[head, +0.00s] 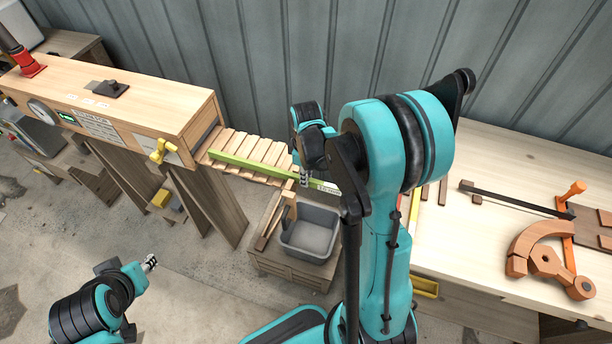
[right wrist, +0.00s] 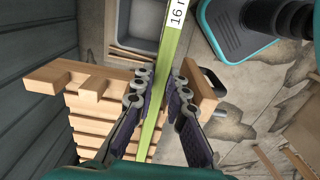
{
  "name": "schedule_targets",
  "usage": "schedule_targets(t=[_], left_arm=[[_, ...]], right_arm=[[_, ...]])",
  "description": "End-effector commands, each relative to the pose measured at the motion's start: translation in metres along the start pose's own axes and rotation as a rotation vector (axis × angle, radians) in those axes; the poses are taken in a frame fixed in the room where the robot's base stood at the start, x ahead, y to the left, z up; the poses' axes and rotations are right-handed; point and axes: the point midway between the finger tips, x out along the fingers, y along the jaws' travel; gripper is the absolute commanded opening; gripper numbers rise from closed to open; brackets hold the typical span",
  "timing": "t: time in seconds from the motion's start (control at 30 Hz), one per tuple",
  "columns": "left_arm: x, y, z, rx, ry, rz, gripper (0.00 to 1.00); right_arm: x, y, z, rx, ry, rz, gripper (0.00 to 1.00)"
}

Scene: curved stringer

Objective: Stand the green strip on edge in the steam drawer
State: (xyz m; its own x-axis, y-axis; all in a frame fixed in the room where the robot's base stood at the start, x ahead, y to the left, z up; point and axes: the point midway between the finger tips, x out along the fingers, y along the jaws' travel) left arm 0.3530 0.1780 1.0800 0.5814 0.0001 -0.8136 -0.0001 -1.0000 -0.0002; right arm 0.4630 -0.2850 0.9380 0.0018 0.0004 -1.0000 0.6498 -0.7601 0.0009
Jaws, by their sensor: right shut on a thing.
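The green strip (head: 250,164) lies lengthwise along the slatted steam drawer (head: 236,142), which is pulled out from the steam box (head: 130,110). Its labelled right end sticks out past the drawer. My right gripper (head: 305,180) is shut on the strip near the drawer's outer end. In the right wrist view the strip (right wrist: 170,50) runs between the finger pads of the right gripper (right wrist: 159,92), above the drawer slats (right wrist: 90,128). I cannot tell whether the strip touches the slats. My left gripper (head: 150,262) is low at the left, away from the strip; its jaw state is unclear.
A grey bin (head: 310,235) stands on a low wooden stand below the drawer's outer end. A workbench (head: 490,170) at the right carries a brown curved form (head: 540,250) and an orange clamp (head: 572,195). A ribbed metal wall (head: 270,60) stands behind.

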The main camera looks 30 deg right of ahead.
Motion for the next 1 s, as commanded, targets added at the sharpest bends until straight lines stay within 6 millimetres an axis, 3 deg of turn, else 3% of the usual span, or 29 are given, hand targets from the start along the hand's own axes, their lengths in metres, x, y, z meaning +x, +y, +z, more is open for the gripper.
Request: schedule_targets(t=[0.7, 0.73, 0.8, 1.0], left_arm=[[0.0048, 0.0, 0.0034, 0.0, 0.0, 0.0, 0.34], [0.0048, 0.0, 0.0034, 0.0, 0.0, 0.0, 0.34], [0.0044, 0.0, 0.003, 0.0, 0.0, 0.0, 0.34], [0.0043, 0.0, 0.0029, 0.0, 0.0, 0.0, 0.34]], right_arm=[[0.0061, 0.0001, -0.0001, 0.0, 0.0, 0.0, 0.0], [0.0061, 0.0001, -0.0001, 0.0, 0.0, 0.0, 0.16], [0.0055, 0.0001, -0.0001, 0.0, 0.0, 0.0, 0.34], [0.0054, 0.0001, -0.0001, 0.0, 0.0, 0.0, 0.37]])
